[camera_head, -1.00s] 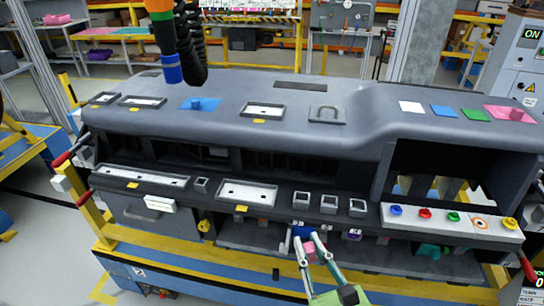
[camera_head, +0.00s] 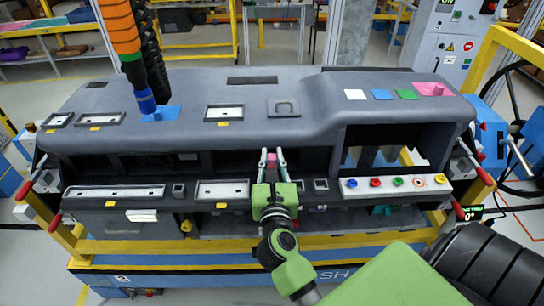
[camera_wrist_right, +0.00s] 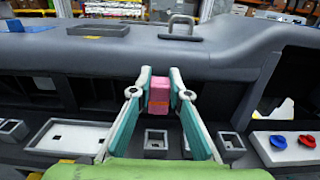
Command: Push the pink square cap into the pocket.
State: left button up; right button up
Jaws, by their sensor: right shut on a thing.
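The pink square cap (camera_head: 271,157) is held between the fingertips of my right gripper (camera_head: 274,153), above the dashboard's front ledge. In the right wrist view the cap (camera_wrist_right: 159,95) sits upright between the two teal fingers of the right gripper (camera_wrist_right: 160,80). A square pocket (camera_wrist_right: 156,140) in the ledge shows lower in that view, between the fingers; the cap is apart from it. Other square pockets lie to the right (camera_wrist_right: 232,142) and left (camera_wrist_right: 14,130). In the head view the gripper body hides part of the pocket row. My left gripper is not in view.
The grey dashboard module (camera_head: 300,128) spans the scene, with open bays behind the ledge. A white strip with several coloured buttons (camera_head: 395,186) lies right of the pockets. A hanging tool (camera_head: 145,100) touches or nearly touches the top left. A yellow rail (camera_head: 200,247) runs in front.

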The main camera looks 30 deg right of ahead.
jog(key=shift+f, duration=0.2)
notch_tip(320, 180, down, 5)
jog(key=b, duration=0.4)
jog(key=shift+b, duration=0.4)
jog(key=shift+f, duration=0.25)
dwell(1.1)
jog(key=shift+s+f+b, duration=0.1)
jog(key=shift+f+b, duration=1.15)
jog(key=shift+f, duration=0.2)
jog(key=o, duration=0.9)
jog(key=shift+c, duration=0.2)
